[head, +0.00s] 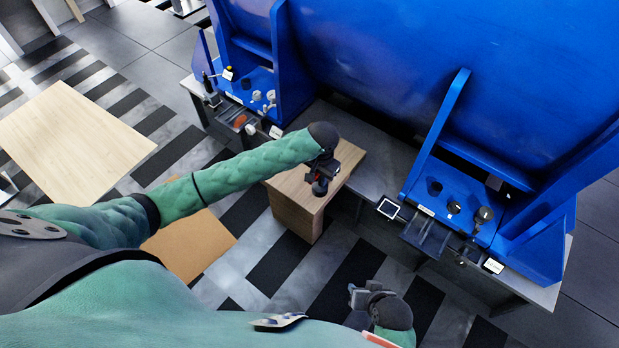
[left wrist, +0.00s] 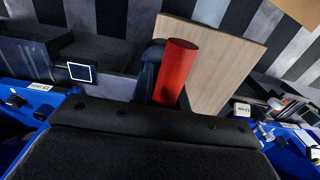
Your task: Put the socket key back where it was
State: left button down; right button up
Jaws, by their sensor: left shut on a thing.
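My left gripper (head: 320,182) is over the small wooden block-shaped stand (head: 296,200) in the middle of the head view. It is shut on a red cylinder, which I take to be the handle of the socket key (left wrist: 178,72). In the left wrist view the red cylinder stands out between the fingers, with the wooden top (left wrist: 226,62) behind it. The lower part of the key is hidden by the gripper. I cannot tell whether it touches the wood. My right gripper (head: 360,296) is low at the front, away from the stand, and its jaws are unclear.
A large blue machine (head: 400,60) on blue brackets fills the back, above a grey bench (head: 362,165). A dark open tray (head: 427,237) is at the right bracket, with small knobs nearby. An orange item (head: 240,120) lies at the left bracket.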

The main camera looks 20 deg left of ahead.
pick_arm(q)
jog(key=shift+w+a+f, duration=0.85)
jog(key=shift+f, duration=0.5)
jog(key=shift+w+a+f, duration=0.8)
jog(key=shift+a+f, duration=0.05)
jog(key=shift+f, duration=0.55)
jog(key=shift+w+a+f, duration=0.85)
jog(key=shift+f, duration=0.5)
pick_arm(e)
jog(key=shift+r, duration=0.4)
pick_arm(q)
jog(key=shift+f, duration=0.1)
jog(key=c, duration=1.4)
grip_release()
jog(key=shift+o, duration=0.2)
pick_arm(e)
jog(key=shift+d+r, duration=0.1)
jog(key=shift+r, duration=0.1)
pick_arm(q)
jog(key=shift+r, duration=0.4)
notch_tip(320, 180, up, 11)
jog(key=shift+r, duration=0.2)
pick_arm(e)
jog(key=shift+s+f, duration=0.1)
jog(key=shift+w, duration=0.2)
